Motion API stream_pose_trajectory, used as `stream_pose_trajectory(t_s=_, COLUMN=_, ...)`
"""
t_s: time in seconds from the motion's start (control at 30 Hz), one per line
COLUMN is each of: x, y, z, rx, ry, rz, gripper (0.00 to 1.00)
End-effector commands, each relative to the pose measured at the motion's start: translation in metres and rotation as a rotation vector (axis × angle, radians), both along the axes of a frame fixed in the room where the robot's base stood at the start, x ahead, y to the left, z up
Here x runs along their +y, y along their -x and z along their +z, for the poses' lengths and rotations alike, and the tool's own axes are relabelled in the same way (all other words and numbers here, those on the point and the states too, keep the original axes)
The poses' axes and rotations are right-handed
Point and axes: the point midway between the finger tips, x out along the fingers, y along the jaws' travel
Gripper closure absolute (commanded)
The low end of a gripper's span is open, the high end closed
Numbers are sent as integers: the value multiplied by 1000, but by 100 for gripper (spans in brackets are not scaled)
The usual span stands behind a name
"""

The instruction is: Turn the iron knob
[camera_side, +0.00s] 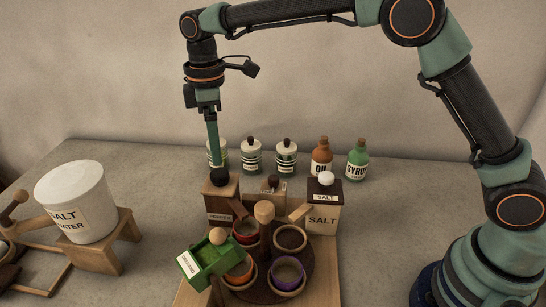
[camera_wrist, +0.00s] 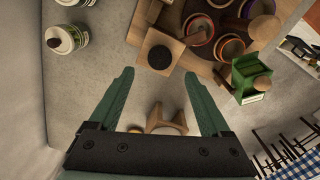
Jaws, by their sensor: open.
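The dark, round knob that looks like the iron one (camera_side: 220,175) sits on top of the wooden box labelled pepper (camera_side: 221,203). In the wrist view the knob (camera_wrist: 159,57) is a black disc on the box's square top. My gripper (camera_side: 214,165) points straight down at the knob in the side view, its tips close to the knob's top. In the wrist view my gripper (camera_wrist: 157,74) is open and empty, with one finger either side of the knob's line and the knob slightly beyond the tips. Contact cannot be told.
A smaller box (camera_side: 273,190) and a white-knobbed salt box (camera_side: 322,213) stand to the right. A round turntable with bowls (camera_side: 310,262) and a green box (camera_side: 213,256) are in front. Jars (camera_side: 252,157) and bottles (camera_side: 357,162) line the back. A white salt-water tub (camera_side: 77,200) stands left.

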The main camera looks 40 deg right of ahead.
Motion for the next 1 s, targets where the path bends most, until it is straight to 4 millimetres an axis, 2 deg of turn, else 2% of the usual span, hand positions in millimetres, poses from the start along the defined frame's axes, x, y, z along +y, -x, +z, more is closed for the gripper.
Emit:
stream_pose_trajectory(t_s=0.1, x=-1, y=1, z=-24, rx=4, ry=1, rz=-1, gripper=19)
stream_pose_trajectory(t_s=0.33, x=0, y=0, z=-55, rx=1, ry=0, rz=-1, gripper=19)
stream_pose_trajectory(t_s=0.5, x=0, y=0, z=-64, rx=0, ry=0, rz=-1, gripper=19)
stream_pose_trajectory(t_s=0.77, x=0, y=0, z=-65, rx=-1, ry=0, rz=-1, gripper=19)
stream_pose_trajectory(t_s=0.8, x=0, y=0, z=-65, rx=-1, ry=0, rz=-1, gripper=26)
stream_pose_trajectory(t_s=0.87, x=0, y=0, z=-65, rx=-1, ry=0, rz=-1, gripper=49)
stream_pose_trajectory(t_s=0.9, x=0, y=0, z=-65, rx=-1, ry=0, rz=-1, gripper=64)
stream_pose_trajectory(t_s=1.0, x=0, y=0, z=-65, rx=0, ry=-1, rz=-1, gripper=100)
